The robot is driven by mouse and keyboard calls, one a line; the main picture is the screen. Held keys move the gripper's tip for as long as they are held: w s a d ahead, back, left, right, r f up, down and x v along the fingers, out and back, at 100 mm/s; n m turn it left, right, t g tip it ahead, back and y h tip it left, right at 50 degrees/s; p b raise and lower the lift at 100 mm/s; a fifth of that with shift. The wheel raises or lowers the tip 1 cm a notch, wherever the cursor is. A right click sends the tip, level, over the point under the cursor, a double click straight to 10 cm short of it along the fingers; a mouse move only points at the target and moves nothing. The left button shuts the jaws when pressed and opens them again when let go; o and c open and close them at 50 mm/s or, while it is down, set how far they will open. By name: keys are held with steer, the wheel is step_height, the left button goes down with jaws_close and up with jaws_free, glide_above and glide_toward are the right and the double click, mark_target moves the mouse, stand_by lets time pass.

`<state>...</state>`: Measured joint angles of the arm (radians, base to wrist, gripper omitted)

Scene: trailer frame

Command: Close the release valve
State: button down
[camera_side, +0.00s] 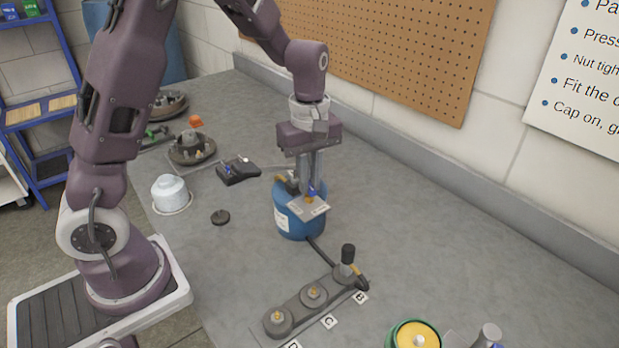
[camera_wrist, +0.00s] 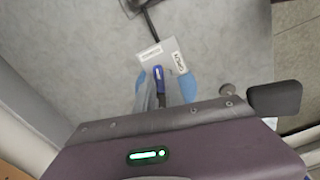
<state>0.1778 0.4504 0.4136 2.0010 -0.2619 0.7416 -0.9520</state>
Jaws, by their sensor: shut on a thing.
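The release valve is on top of a blue tank (camera_side: 290,222). Its blue lever (camera_side: 314,190) shows at my fingertips, and also in the wrist view (camera_wrist: 158,74). My gripper (camera_side: 309,188) reaches down from above and is shut on the lever. A light plate (camera_side: 309,209) beside the lever bears two labels. In the wrist view, the right label (camera_wrist: 179,62) seems to read OPEN; the left label (camera_wrist: 149,53) is too small to read. The lever points up toward the plate, roughly between the labels. The valve body is mostly hidden by my fingers.
A dark hose runs from the tank to a grey manifold (camera_side: 313,296) with lettered tags. A green-rimmed yellow pot (camera_side: 415,337) is at the front right. The bench right of the tank is clear.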

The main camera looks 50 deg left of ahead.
steer(key=shift+n, duration=1.1)
steer(key=c, duration=1.4)
jaws_free()
steer(key=shift+c, duration=0.2)
step_height(320, 180, up, 7)
steer(key=shift+r, duration=0.1)
